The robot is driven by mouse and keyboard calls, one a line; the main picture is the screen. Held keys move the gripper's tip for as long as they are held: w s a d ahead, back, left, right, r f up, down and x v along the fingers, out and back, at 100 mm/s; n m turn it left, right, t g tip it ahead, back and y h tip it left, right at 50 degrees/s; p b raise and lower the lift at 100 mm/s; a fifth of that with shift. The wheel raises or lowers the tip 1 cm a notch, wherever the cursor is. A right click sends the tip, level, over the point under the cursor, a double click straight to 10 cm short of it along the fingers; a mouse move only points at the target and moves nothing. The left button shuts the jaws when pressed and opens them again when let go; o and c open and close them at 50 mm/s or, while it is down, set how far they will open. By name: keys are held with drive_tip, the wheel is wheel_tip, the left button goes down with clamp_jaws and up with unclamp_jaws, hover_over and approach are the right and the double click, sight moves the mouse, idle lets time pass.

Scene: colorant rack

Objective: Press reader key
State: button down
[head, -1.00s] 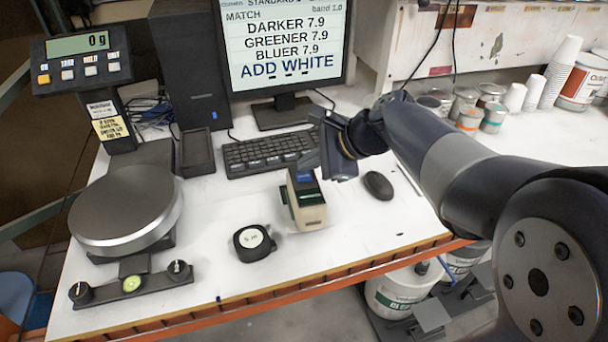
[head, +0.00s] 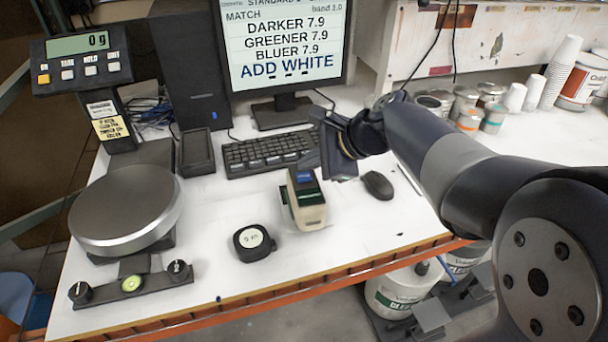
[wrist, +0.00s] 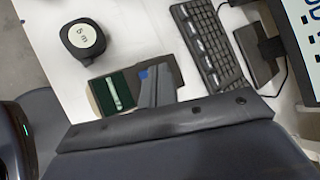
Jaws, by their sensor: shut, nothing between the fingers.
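The reader (head: 312,215) is a small beige box with a dark green screen and a blue key (head: 303,176) on its top. It stands on the white bench in front of the keyboard. In the wrist view the reader's green screen (wrist: 116,90) shows, with part of the blue key (wrist: 143,74) beside my fingers. My gripper (head: 311,160) is shut and empty, pointing down close above the key end of the reader. Its fingertips (wrist: 157,74) cover part of the reader's top in the wrist view. I cannot tell whether they touch the key.
The keyboard (head: 262,155) lies behind the reader, and a mouse (head: 378,185) lies to its right. A round black tape measure (head: 252,243) is at its front left. A scale (head: 126,207) stands at the left. The monitor (head: 287,45) reads ADD WHITE. The bench front is clear.

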sight(309, 178)
drive_tip(key=shift+f, duration=0.4)
drive_tip(key=shift+f+b, duration=0.35)
idle(0.7)
drive_tip(key=shift+r+p, duration=0.8)
wheel_tip(309, 178, up, 5)
drive_tip(key=p, duration=0.5)
idle(0.7)
